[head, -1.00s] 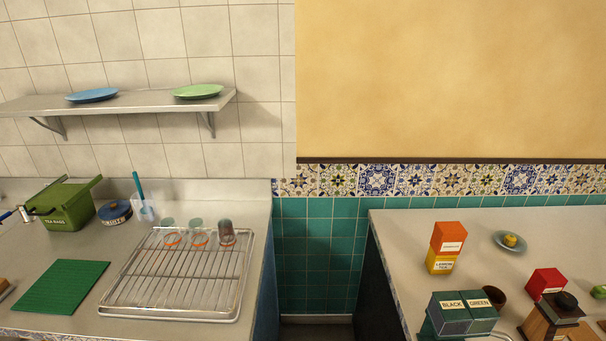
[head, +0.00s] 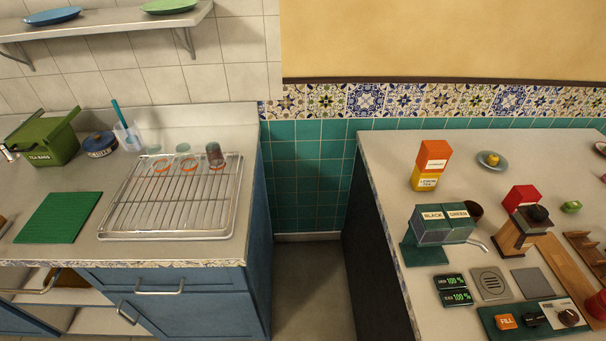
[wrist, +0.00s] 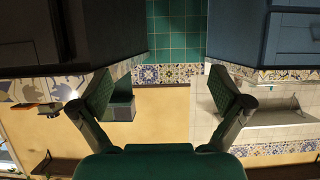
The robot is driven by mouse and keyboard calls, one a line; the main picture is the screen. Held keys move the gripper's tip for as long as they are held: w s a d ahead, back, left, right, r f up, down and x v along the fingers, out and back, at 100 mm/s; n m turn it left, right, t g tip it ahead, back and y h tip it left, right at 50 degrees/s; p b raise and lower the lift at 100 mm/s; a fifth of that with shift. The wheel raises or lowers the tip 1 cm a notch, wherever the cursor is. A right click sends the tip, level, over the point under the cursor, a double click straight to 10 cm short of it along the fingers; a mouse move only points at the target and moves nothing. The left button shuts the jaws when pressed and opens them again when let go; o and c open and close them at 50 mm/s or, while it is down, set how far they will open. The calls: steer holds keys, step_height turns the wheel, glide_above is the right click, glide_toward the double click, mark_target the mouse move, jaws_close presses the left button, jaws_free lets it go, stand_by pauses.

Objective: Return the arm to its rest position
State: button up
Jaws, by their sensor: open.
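My gripper (wrist: 161,100) shows in the wrist view with its two dark fingers spread wide apart. It is open, and nothing is between the fingers. The wrist view appears upside down and looks toward the gap between the two counters, with the yellow wall behind. My arm and gripper do not show in the head view, so the arm's full pose is hidden.
The left counter (head: 85,236) holds a wire rack (head: 170,233), a green box (head: 50,142) and a green mat (head: 58,218).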

steer(key=s+r+t, duration=0.1)
steer(key=s+r, duration=0.9)
steer(key=r, duration=0.1)
steer(key=shift+s+r+t, duration=0.35)
steer(key=shift+t, duration=0.05)
